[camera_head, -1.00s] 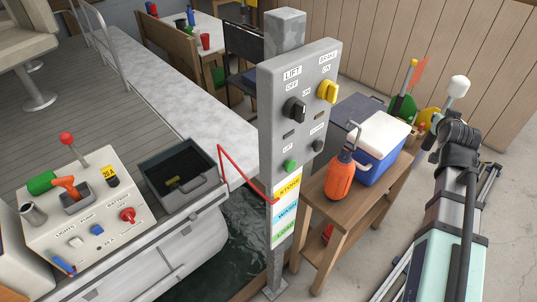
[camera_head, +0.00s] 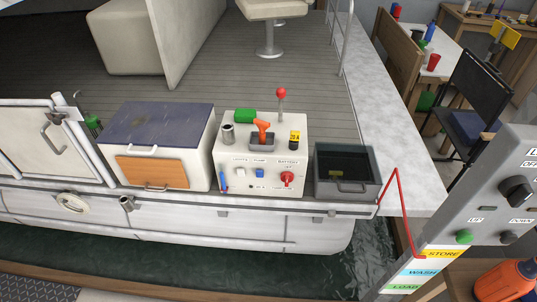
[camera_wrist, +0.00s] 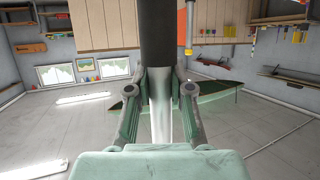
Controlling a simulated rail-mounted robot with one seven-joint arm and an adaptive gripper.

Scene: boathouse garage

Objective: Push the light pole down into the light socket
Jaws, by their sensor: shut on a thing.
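The light pole (camera_wrist: 160,35) shows in the wrist view as a thick dark upright shaft with a paler, shiny length below it. My gripper (camera_wrist: 160,84) is shut on it, one finger on each side. The pole's ends are not visible in the wrist view, and neither the pole nor my gripper is in the head view. In the head view, an open grey metal tube (camera_head: 227,134) stands at the left of the white console's top. A smaller metal tube (camera_head: 127,203) sits on the boat's side rail. I cannot tell which is the light socket. The pole is not seen in either.
The white console (camera_head: 233,181) carries a red-knobbed lever, an orange handle and a green block. A white cooler-like box (camera_head: 180,166) stands left of it, a grey bin (camera_head: 347,187) right. A grey LIFT control post (camera_head: 497,195) with a red bar stands at the right.

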